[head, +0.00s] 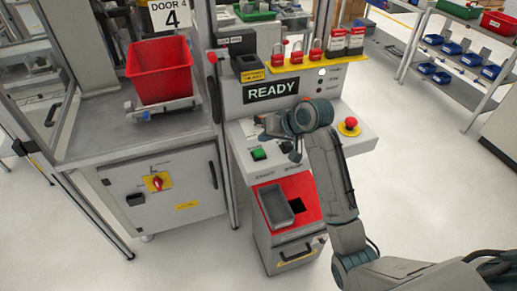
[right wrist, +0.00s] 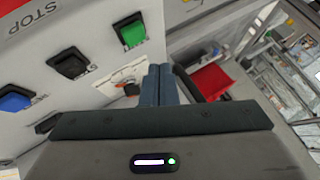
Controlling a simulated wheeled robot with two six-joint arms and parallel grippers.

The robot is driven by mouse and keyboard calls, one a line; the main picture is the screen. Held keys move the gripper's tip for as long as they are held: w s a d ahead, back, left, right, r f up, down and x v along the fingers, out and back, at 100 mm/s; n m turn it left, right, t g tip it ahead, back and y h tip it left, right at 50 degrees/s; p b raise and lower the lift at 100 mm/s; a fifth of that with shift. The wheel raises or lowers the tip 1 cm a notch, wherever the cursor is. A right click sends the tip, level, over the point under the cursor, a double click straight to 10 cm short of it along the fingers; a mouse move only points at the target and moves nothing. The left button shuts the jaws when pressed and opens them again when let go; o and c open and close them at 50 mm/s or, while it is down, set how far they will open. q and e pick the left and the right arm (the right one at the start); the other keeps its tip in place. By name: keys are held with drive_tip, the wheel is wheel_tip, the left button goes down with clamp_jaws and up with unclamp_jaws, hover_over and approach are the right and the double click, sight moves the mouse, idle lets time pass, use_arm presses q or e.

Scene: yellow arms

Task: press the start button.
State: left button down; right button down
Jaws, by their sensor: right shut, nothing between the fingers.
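The green start button (head: 259,154) sits on the left of the sloped console top (head: 350,144). In the right wrist view the green button (right wrist: 131,32) is at the upper middle, raised in a black surround. My right gripper (head: 262,127) is above the console, just behind the green button and apart from it. Its fingers (right wrist: 158,84) are shut and empty. My right wrist and forearm cover the middle of the console. My left gripper is not in view.
A black button (right wrist: 70,65) and a blue button (right wrist: 15,98) sit beside the green one. A red mushroom button (head: 351,123) is at the console's right. The display (head: 271,90) reads READY. A grey tray (head: 275,206) is below the console. A machine cabinet (head: 165,190) stands left.

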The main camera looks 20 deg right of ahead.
drive_tip(key=shift+y, duration=0.3)
drive_tip(key=r, duration=0.1)
drive_tip(key=w+r, duration=0.2)
drive_tip(key=r, duration=0.1)
drive_tip(key=shift+w+a, duration=0.2)
drive_tip(key=shift+a, duration=0.1)
drive_tip(key=shift+f, duration=0.15)
drive_tip(key=b, duration=0.8)
hover_over(262, 153)
wheel_tip(262, 153, down, 7)
drive_tip(key=shift+r, duration=0.15)
drive_tip(key=shift+f, duration=1)
